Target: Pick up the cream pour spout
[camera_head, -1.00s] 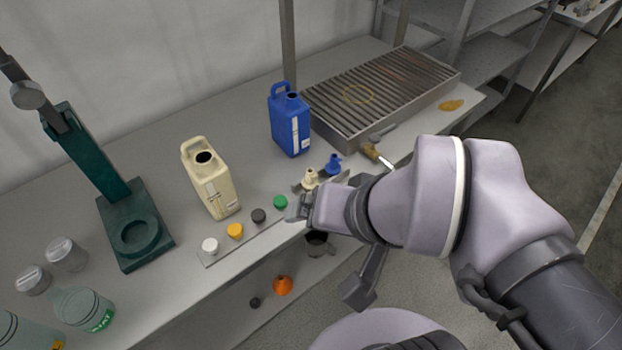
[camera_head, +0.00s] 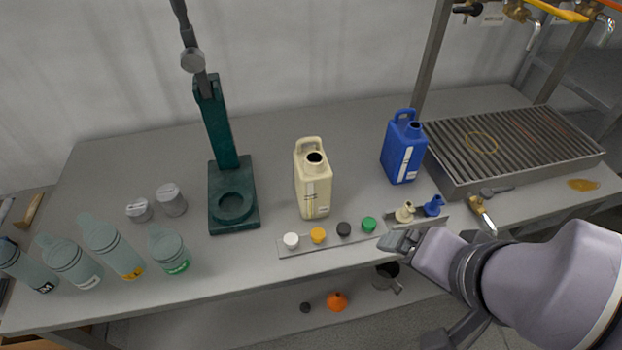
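The cream pour spout (camera_head: 405,212) stands on a small grey tray (camera_head: 437,222) near the front edge of the bench. A blue pour spout (camera_head: 433,206) stands just to its right. My gripper (camera_head: 394,241) is low at the bench's front edge, just in front of and slightly left of the cream spout. Its fingers look small and dark here, and I cannot tell whether they are apart or closed. I cannot make out any contact with the spout.
A strip (camera_head: 285,248) with white, orange, dark and green caps lies left of my gripper. Behind stand a cream jerrycan (camera_head: 314,190) and a blue jerrycan (camera_head: 403,150). A slatted metal grate (camera_head: 510,140) is at right. A green press stand (camera_head: 232,195) and several bottles are at left.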

